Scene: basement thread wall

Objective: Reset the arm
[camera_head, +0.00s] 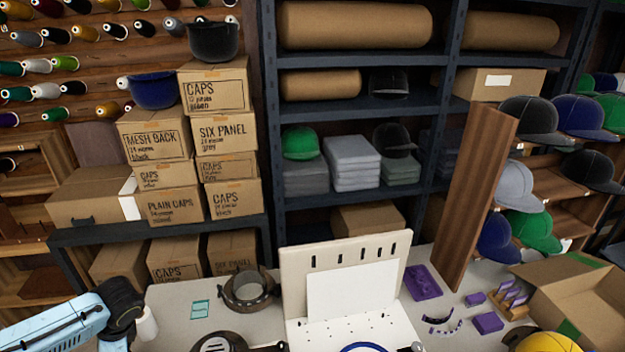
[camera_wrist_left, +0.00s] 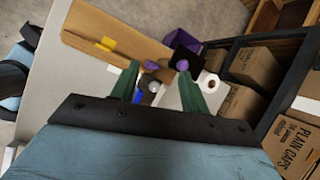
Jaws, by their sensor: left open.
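My left arm shows at the lower left of the head view as a light blue link with a black joint; its fingers cannot be made out there. In the left wrist view my left gripper (camera_wrist_left: 158,69) has its two green fingers spread apart, with nothing held between them. Beyond the fingers are a white roll (camera_wrist_left: 208,81), a purple spool (camera_wrist_left: 182,65) and a small blue item, apart from the fingers as far as I can tell. My right gripper is not in view.
A grey worktable (camera_head: 180,295) carries a white pegboard stand (camera_head: 345,270), a metal ring (camera_head: 249,288), purple parts (camera_head: 423,281) and an open carton (camera_head: 590,290). A white cone (camera_head: 146,324) stands beside my left arm. Stacked boxes (camera_head: 174,206) and shelves (camera_head: 350,109) stand behind.

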